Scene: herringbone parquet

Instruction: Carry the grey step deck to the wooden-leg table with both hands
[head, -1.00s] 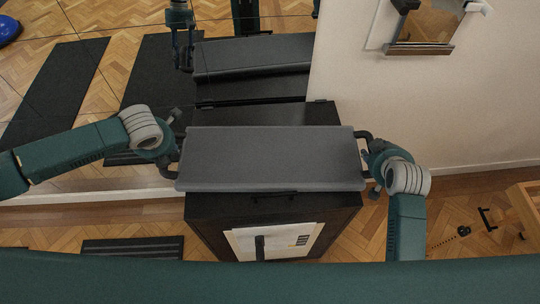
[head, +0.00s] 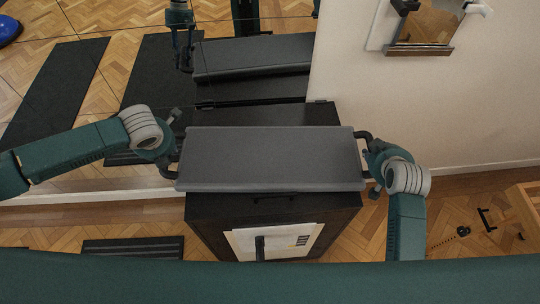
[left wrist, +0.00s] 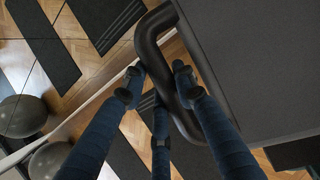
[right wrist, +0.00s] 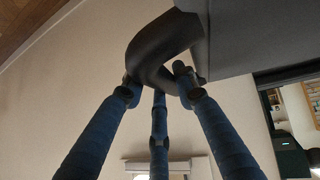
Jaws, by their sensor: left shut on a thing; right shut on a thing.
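The grey step deck (head: 272,158) is a long flat board with a dark loop handle at each end. It lies across the middle of the head view, over a dark cabinet. My left gripper (head: 172,158) is shut on the left handle, which also shows between its fingers in the left wrist view (left wrist: 158,85). My right gripper (head: 368,160) is shut on the right handle, seen between the fingers in the right wrist view (right wrist: 155,60). The deck looks about level. I cannot tell whether it touches the cabinet top. The wooden-leg table is not clearly identifiable.
The dark cabinet (head: 215,215) stands under the deck, with a pale sheet on its front. A mirror wall behind reflects the deck and mats. A dark mat (head: 133,247) lies on the parquet at left. A wooden piece (head: 531,207) shows at the right edge.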

